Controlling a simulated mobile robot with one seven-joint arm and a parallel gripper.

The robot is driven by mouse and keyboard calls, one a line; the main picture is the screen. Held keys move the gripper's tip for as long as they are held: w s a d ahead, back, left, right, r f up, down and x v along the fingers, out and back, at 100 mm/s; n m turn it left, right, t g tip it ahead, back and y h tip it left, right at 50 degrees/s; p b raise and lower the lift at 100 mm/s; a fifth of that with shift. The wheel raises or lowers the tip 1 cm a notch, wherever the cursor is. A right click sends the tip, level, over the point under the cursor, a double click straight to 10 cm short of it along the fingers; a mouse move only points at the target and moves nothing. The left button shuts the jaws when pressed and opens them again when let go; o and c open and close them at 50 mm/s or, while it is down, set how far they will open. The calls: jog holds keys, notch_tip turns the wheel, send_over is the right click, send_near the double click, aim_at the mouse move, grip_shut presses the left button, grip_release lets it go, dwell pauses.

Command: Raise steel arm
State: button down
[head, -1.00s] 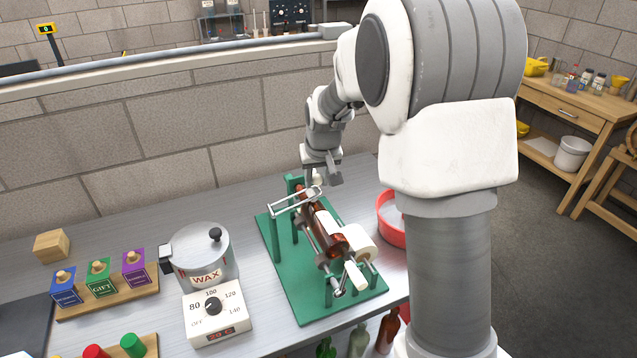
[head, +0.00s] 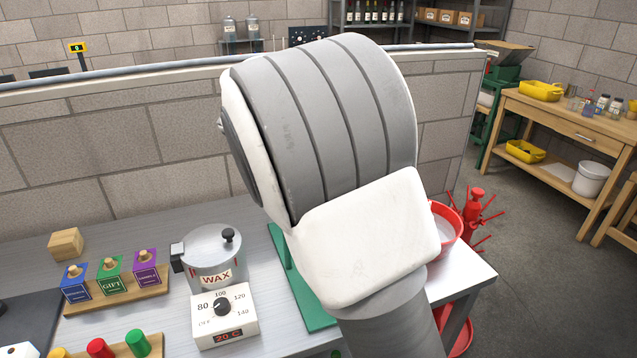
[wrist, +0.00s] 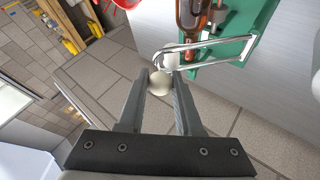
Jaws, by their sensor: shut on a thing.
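In the wrist view, my gripper (wrist: 160,92) is closed around a cream knob (wrist: 159,80), with a finger on either side of it. The knob sits at the near end of the steel arm (wrist: 215,62), a bent bright bar reaching over the green stand (wrist: 238,47). A brown bottle (wrist: 193,18) lies in the stand, only partly in frame. In the head view my own arm hides my gripper, the steel arm and the bottle. Only the left edge of the green stand (head: 316,316) shows there.
A wax pot (head: 214,254) on a heater with a dial stands left of the stand. A red bowl (head: 446,225) is right of my arm, near the bench's right end.

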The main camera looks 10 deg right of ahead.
jog(key=s+a+n+t+h+b, duration=0.2)
jog(key=a+n+t+h+b, duration=0.1)
jog(key=a+h+b, duration=0.5)
jog(key=shift+s+a+t+h+b, duration=0.15)
jog(key=shift+a+t+h+b, duration=0.4)
jog(key=shift+a, duration=1.3)
jog(key=shift+f, duration=0.1)
jog(key=c, duration=0.6)
grip_release()
jog(key=v, duration=0.8)
jog(key=p+v, duration=0.1)
jog(key=v, duration=0.8)
jog(key=shift+s+a+f, duration=0.15)
jog(key=shift+s+f, duration=0.05)
jog(key=shift+f, duration=0.05)
